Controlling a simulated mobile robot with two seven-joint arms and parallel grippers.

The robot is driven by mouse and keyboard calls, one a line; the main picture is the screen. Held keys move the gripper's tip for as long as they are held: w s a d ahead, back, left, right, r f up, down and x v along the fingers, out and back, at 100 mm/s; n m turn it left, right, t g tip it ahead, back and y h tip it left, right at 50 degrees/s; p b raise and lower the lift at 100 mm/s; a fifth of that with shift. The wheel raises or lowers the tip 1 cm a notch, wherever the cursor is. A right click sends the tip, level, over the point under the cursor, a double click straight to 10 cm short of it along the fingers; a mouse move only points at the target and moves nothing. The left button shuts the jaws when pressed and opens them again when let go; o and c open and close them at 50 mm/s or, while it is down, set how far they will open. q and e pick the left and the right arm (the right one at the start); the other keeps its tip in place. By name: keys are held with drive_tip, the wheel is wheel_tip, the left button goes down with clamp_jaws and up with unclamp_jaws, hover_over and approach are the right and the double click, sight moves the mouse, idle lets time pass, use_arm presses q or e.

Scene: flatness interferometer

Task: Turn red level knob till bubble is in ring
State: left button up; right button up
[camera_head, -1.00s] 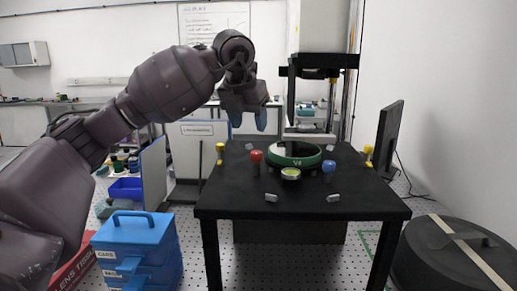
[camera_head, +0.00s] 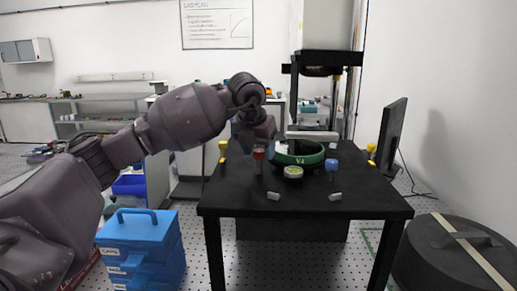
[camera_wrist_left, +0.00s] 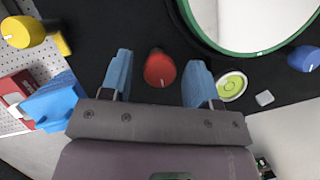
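In the left wrist view the red knob (camera_wrist_left: 159,69) lies between the two blue fingertips. My left gripper (camera_wrist_left: 158,80) is open above the knob, with a gap on each side. In the head view my left gripper (camera_head: 257,142) hangs just above and around the knob. The round bubble level (camera_wrist_left: 232,85) has a yellow-green face with a ring mark; it also shows in the head view (camera_head: 293,172). The bubble's exact place is too small to tell. My right gripper is not in view.
A blue knob (camera_head: 331,165) stands right of the level, and yellow knobs (camera_head: 222,146) stand at the table's sides. Small grey blocks (camera_head: 273,196) lie at the front. A monitor (camera_head: 391,135) stands at the right edge. Blue stacked cases (camera_head: 140,250) stand on the floor at left.

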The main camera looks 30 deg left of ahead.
use_arm(q)
drive_tip(key=c, duration=0.8)
drive_tip(key=shift+c, duration=0.2)
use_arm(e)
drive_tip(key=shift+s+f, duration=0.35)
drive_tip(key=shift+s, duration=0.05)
